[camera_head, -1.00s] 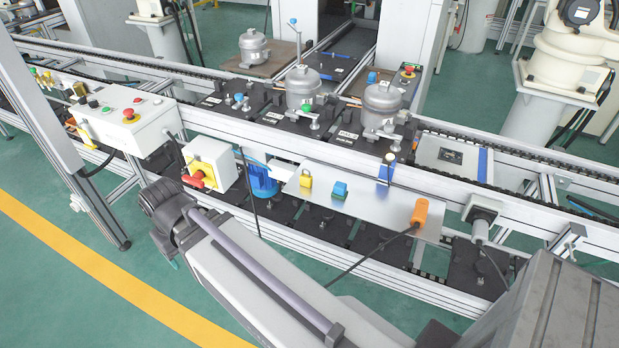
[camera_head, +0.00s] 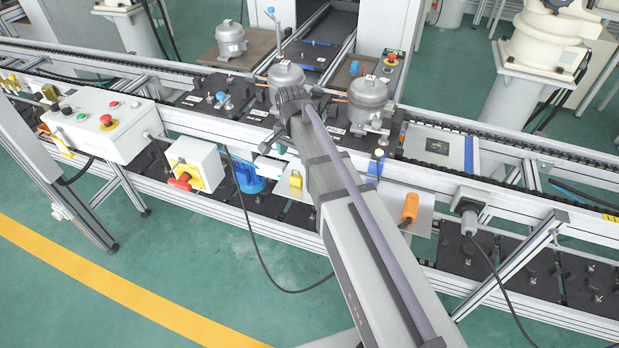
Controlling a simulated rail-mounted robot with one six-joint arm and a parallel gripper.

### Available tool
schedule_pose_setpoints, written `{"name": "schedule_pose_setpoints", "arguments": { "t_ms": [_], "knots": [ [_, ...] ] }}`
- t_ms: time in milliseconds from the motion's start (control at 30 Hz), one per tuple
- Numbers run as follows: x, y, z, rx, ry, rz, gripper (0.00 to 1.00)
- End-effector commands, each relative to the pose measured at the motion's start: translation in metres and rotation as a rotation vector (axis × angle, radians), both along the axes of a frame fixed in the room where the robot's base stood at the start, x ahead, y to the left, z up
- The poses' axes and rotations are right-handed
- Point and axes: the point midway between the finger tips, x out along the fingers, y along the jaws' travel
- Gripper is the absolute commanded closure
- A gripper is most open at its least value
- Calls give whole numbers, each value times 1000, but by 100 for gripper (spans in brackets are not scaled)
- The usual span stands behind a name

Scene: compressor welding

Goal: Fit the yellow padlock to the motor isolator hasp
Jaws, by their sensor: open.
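The yellow padlock (camera_head: 296,183) stands upright on the metal shelf (camera_head: 424,224), close to the left side of my arm. The motor isolator (camera_head: 210,158) is a white box with a yellow front and a red handle (camera_head: 181,181), left of the padlock on the front rail. The hasp is too small to make out. My gripper (camera_head: 268,143) is up and behind the padlock, near the conveyor's front rail, apart from the padlock and empty as far as I see. Its fingers are small and partly hidden by my wrist, which covers part of a compressor.
An orange plug-like part (camera_head: 410,207) is on the shelf's right end. A control box (camera_head: 110,125) with a red button stands left. Compressors (camera_head: 368,101) stand on the conveyor behind. My arm covers the middle of the shelf.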

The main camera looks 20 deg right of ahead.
Motion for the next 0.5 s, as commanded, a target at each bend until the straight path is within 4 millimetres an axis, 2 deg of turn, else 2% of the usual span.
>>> {"name": "schedule_pose_setpoints", "arguments": {
  "t_ms": [67,300,500],
  "knots": [
    [0,0,-8,0,0,1,29],
    [0,0,-57,0,0,3,29],
    [0,-1,-59,0,0,4,29]
  ]
}}
